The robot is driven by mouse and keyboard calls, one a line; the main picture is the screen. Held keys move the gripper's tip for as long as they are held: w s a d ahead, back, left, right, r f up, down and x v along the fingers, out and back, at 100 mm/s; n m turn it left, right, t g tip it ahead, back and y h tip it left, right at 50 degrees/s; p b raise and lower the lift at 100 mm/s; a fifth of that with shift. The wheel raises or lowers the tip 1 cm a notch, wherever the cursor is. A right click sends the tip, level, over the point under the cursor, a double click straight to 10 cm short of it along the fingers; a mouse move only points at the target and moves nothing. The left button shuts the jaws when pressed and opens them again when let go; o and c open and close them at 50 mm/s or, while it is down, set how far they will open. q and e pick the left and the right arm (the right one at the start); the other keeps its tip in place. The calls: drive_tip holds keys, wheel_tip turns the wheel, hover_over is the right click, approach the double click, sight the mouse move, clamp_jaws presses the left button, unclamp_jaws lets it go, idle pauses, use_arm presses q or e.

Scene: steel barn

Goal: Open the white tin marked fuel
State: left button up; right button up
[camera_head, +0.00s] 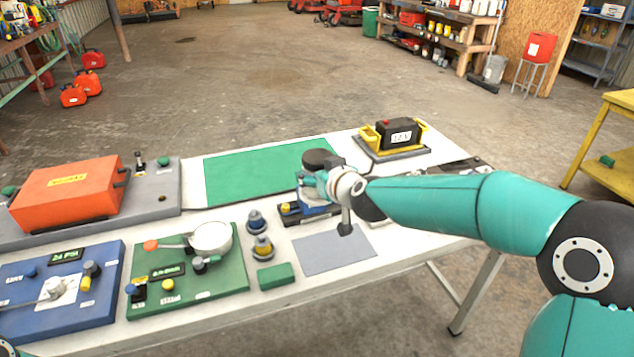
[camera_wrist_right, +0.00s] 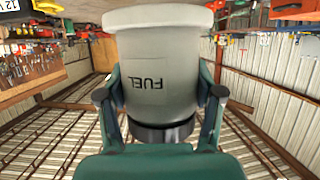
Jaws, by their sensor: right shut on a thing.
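The white tin marked FUEL (camera_wrist_right: 165,60) fills the middle of the right wrist view, its lettering upside down there. A black lid (camera_wrist_right: 160,132) sits on its end and looks closed. My right gripper (camera_wrist_right: 161,98) is shut on the tin, one finger on each side. In the head view my right gripper (camera_head: 314,182) is above the middle of the table. The black lid (camera_head: 321,158) shows just behind it, and the tin's body is mostly hidden by the gripper. My left gripper is not in view.
The table (camera_head: 205,312) carries an orange case (camera_head: 70,192), a blue panel (camera_head: 105,258), a green panel (camera_head: 225,275) with a white pan, and small knobs. A yellow-handled 12 V battery (camera_head: 398,134) stands at the back right. A green mat (camera_head: 245,172) and a grey mat (camera_head: 325,255) are clear.

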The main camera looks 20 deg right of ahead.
drive_tip(key=shift+r, duration=0.25)
drive_tip(key=o, duration=1)
drive_tip(key=shift+c, duration=0.2)
clamp_jaws()
